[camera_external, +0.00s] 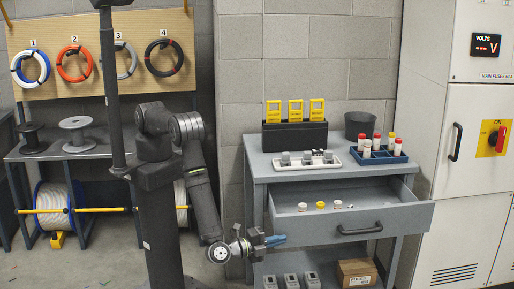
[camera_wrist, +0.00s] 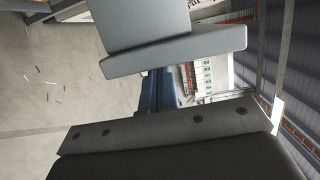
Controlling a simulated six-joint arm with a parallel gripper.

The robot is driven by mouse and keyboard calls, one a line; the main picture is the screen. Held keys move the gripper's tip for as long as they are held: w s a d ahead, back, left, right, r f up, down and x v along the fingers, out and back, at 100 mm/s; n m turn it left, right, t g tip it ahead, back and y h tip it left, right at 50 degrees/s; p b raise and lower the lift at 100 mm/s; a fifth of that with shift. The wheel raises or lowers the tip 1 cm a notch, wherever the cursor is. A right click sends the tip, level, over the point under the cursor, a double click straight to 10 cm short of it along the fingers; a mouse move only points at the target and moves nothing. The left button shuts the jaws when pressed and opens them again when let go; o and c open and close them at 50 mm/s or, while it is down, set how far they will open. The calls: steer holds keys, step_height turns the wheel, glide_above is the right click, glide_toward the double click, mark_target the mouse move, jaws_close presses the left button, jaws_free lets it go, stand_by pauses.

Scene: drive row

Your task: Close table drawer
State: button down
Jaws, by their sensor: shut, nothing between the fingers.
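The grey table drawer (camera_external: 408,216) stands pulled out from the grey table (camera_external: 259,172) in the external view. Its front has a dark bar handle (camera_external: 360,230), and several small white and yellow caps (camera_external: 320,205) lie inside. My gripper (camera_external: 281,240) is shut and empty, its blue fingers pointing right near the lower left end of the drawer front. I cannot tell whether they touch it. In the wrist view, the blue fingers (camera_wrist: 150,89) show partly between grey surfaces; much of them is hidden.
A black holder with yellow devices (camera_external: 295,134), a white tray (camera_external: 303,160), a dark cup (camera_external: 358,124) and a blue vial rack (camera_external: 378,154) stand on the tabletop. A cardboard box (camera_external: 357,272) sits on the lower shelf. A white electrical cabinet (camera_external: 468,190) stands close at right.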

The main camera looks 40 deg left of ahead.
mark_target(271, 210)
steer(key=w+a, duration=1.7)
steer(key=shift+s+d, duration=1.45)
steer(key=v, duration=1)
steer(key=shift+s, duration=0.15)
steer(key=shift+d, duration=0.15)
